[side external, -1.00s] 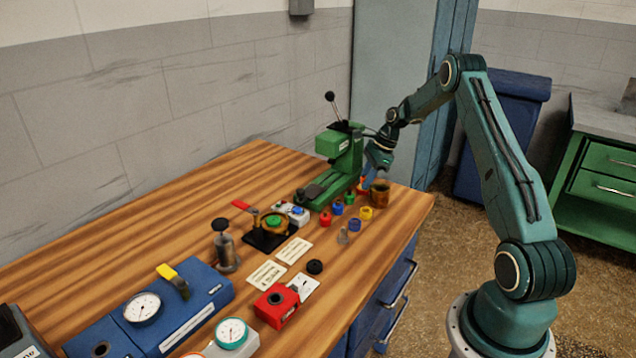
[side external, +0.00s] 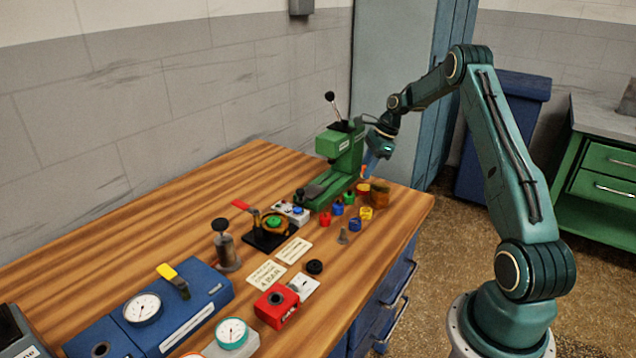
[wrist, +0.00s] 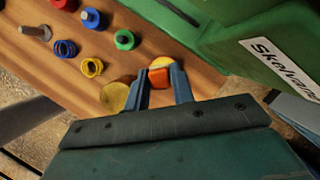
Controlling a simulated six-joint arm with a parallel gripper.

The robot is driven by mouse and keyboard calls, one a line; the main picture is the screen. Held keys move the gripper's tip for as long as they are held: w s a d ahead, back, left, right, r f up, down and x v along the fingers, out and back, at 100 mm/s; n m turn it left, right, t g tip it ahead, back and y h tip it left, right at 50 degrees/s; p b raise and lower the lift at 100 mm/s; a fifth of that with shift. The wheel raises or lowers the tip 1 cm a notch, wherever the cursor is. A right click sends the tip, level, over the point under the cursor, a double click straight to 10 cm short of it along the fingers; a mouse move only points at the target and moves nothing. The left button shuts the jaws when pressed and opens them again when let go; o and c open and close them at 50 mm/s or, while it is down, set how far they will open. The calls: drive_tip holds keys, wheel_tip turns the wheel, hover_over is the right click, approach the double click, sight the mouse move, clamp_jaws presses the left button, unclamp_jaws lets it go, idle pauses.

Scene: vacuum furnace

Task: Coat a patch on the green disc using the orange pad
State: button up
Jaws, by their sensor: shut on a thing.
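The green disc (side external: 274,221) lies on a round brown holder on a black base, near the middle of the bench in the side view. My gripper (side external: 364,172) is at the far right end of the bench, beside the green press and well apart from the disc. In the wrist view my gripper (wrist: 161,85) is shut on the orange pad (wrist: 158,77), which shows between the fingertips. The pad is above a round yellowish container (wrist: 161,62). The green disc is not in the wrist view.
A brown cup (side external: 380,195) stands beside the gripper. The green press (side external: 342,155) with its lever is close on the left. Several coloured rings (side external: 355,224) and pegs stand between gripper and disc. A red-handled part (side external: 243,205) is by the disc. Bare wood lies behind.

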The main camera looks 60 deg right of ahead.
sight(363, 166)
drive_tip(key=shift+r, duration=1.6)
drive_tip(key=shift+w+a+r, duration=0.1)
drive_tip(key=shift+a+r, duration=0.2)
drive_tip(key=shift+r, duration=0.1)
drive_tip(key=w+a+r+n+g+h, duration=0.1)
drive_tip(key=a+r+n+g, duration=0.2)
drive_tip(key=a+n, duration=0.8)
drive_tip(key=w+a+r+n+g+h, duration=0.1)
drive_tip(key=a+r+n+g, duration=0.3)
drive_tip(key=a+n, duration=0.8)
drive_tip(key=a, duration=1.1)
drive_tip(key=shift+w+n, duration=0.15)
drive_tip(key=shift+n, duration=0.15)
drive_tip(key=shift+a, duration=0.1)
